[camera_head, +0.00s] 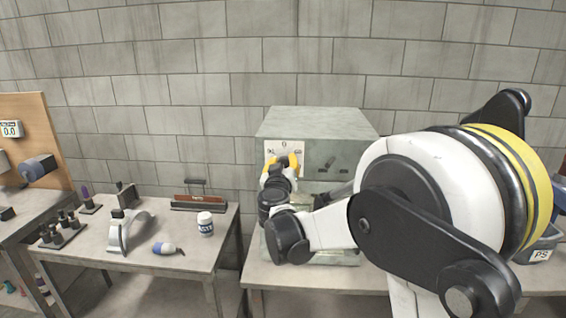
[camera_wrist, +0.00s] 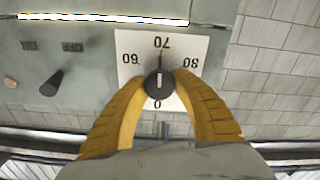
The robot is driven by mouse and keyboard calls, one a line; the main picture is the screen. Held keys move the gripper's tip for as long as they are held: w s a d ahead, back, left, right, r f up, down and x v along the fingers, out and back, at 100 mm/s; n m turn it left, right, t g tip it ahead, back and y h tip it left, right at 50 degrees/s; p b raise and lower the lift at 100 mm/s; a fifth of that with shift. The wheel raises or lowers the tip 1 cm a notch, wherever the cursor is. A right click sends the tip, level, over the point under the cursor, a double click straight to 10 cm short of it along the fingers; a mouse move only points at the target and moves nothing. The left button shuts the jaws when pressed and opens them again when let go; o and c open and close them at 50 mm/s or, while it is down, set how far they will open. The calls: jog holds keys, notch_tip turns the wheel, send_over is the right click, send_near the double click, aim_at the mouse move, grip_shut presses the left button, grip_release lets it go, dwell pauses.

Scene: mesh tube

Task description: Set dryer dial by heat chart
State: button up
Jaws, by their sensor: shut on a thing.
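The dryer (camera_head: 345,152) is a grey-green box on a bench against the wall. Its white dial plate (camera_head: 270,149) also shows in the wrist view (camera_wrist: 128,44), with 60, 70, 80 and 0 printed around it. The round black dial (camera_wrist: 159,84) has a white mark, which points up toward 70, in line with a thin red line. My gripper (camera_wrist: 159,87) has its yellow fingers shut on the dial from both sides; in the head view my gripper (camera_head: 281,163) is at the plate. I cannot make out a heat chart.
Another black knob (camera_wrist: 52,82) sits on the panel left of the dial. A left bench (camera_head: 140,215) holds a white jar (camera_head: 205,223), a blue-handled tool (camera_head: 165,248) and a grey curved stand (camera_head: 124,235). A labelled bin (camera_head: 541,242) is at the right.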

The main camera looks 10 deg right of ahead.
jog(key=m, duration=0.6)
jog(key=shift+d, duration=0.1)
jog(key=m, duration=0.6)
dwell(0.4)
jog(key=o, duration=1.2)
jog(key=shift+s, duration=0.1)
jog(key=v, duration=1.2)
